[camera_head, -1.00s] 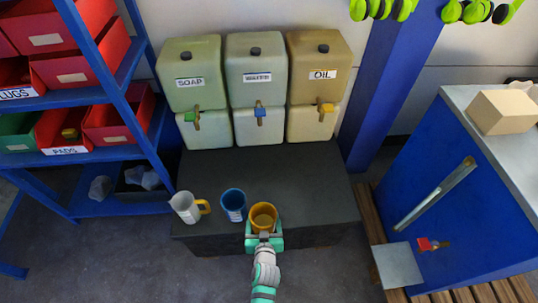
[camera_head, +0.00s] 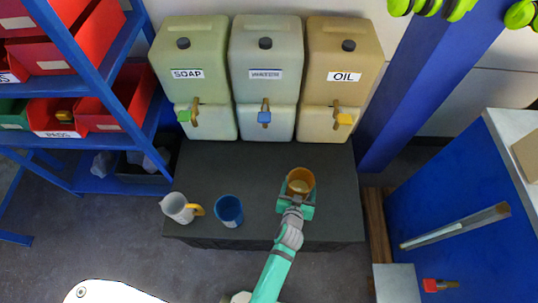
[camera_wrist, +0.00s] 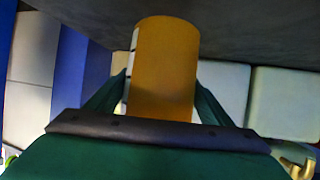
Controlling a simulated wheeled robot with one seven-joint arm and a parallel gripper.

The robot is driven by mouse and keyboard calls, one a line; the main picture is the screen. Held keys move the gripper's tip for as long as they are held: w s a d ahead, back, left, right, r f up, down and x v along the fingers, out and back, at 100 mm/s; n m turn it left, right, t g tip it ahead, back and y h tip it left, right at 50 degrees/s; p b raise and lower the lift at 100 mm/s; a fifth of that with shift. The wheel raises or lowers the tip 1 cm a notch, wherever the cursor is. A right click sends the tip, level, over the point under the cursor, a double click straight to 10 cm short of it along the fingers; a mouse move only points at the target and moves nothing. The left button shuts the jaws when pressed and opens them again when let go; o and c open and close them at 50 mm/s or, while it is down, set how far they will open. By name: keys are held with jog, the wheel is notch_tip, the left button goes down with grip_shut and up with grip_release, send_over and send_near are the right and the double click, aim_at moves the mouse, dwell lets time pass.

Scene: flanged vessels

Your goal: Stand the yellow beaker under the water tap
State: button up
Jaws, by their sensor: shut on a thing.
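The yellow beaker (camera_head: 299,182) is upright in my gripper (camera_head: 296,200), over the right part of the dark bench (camera_head: 200,160). In the wrist view the orange-yellow beaker (camera_wrist: 165,70) fills the space between the two green fingers of my gripper (camera_wrist: 165,95). I cannot tell whether its base touches the bench. The water tap (camera_head: 265,115) has a blue handle and is on the middle container (camera_head: 265,60), whose label is blurred. The beaker is in front of and to the right of this tap, nearer the line of the oil tap (camera_head: 342,119).
A white jug with a yellow handle (camera_head: 178,207) and a blue beaker (camera_head: 229,210) stand at the bench's front left. The soap container (camera_head: 190,60) and oil container (camera_head: 345,60) flank the middle one. The bench below the taps is clear. A blue post (camera_head: 425,80) rises at right.

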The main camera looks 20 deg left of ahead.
jog(key=a+r+n+g+y, duration=0.1)
jog(key=a+r+n+y, duration=0.55)
jog(key=a, duration=0.85)
jog(key=shift+m+h, duration=0.65)
jog(key=shift+m, duration=0.2)
jog(key=shift+w+a+f, duration=0.5)
jog(key=shift+w+f, duration=1.3)
jog(key=shift+w, duration=0.45)
jog(key=shift+w+a+f, duration=0.5)
jog(key=shift+w+f, duration=1.35)
jog(key=shift+w, duration=0.4)
jog(key=shift+w+a+f, duration=0.5)
jog(key=shift+w+f, duration=1.3)
jog(key=shift+w, duration=0.45)
jog(key=shift+f, duration=0.15)
jog(key=o, duration=1.5)
jog(key=shift+o, duration=0.2)
